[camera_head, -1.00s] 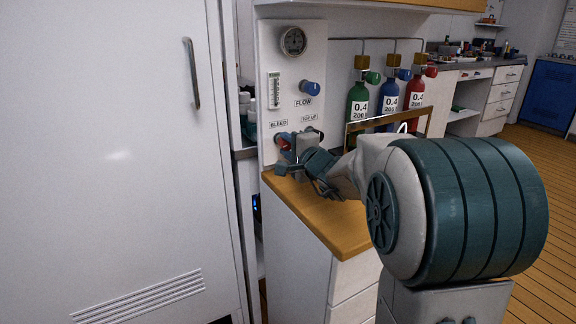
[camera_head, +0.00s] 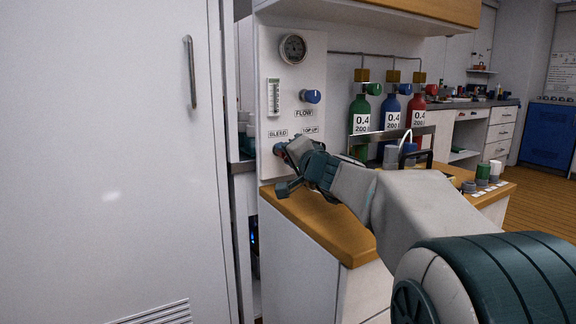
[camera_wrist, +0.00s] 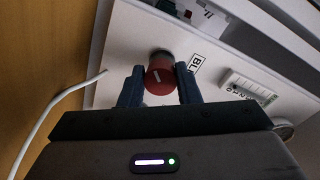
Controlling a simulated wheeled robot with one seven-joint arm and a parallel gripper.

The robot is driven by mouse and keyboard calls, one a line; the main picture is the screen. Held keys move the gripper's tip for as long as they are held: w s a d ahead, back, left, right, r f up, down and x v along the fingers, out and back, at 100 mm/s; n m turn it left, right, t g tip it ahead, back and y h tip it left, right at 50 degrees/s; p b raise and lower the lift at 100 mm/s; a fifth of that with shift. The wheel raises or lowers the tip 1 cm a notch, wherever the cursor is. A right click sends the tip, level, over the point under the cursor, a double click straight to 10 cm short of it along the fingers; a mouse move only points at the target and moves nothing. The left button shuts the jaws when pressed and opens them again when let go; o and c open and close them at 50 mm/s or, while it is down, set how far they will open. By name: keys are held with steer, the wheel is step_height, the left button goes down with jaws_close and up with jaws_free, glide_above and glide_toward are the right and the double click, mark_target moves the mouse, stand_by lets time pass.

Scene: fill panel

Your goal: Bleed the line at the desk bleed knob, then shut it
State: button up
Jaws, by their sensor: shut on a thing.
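The bleed knob (camera_wrist: 160,77) is red with a white pointer line, and it sits on the white fill panel (camera_wrist: 125,55). In the wrist view my gripper (camera_wrist: 159,87) has one finger on each side of the knob and is shut on it. In the head view my gripper (camera_head: 282,150) is at the panel, just under the BLEED label (camera_head: 277,134), and hides most of the knob. The white line slants across the knob face in the wrist view. The gauge (camera_head: 293,48) stands at the top of the panel; its needle is too small to read.
A blue flow knob (camera_head: 312,96) and a sight tube (camera_head: 273,97) are on the panel above my gripper. Green (camera_head: 360,115), blue (camera_head: 391,112) and red (camera_head: 418,110) bottles stand to the right behind a rail. A white cabinet door (camera_head: 110,150) fills the left.

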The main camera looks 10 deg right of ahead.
stand_by(0.4)
steer(key=o, duration=1)
steer(key=p+v, duration=0.1)
steer(key=v, duration=1.2)
steer(key=shift+s+d, duration=0.15)
steer(key=shift+s, duration=0.25)
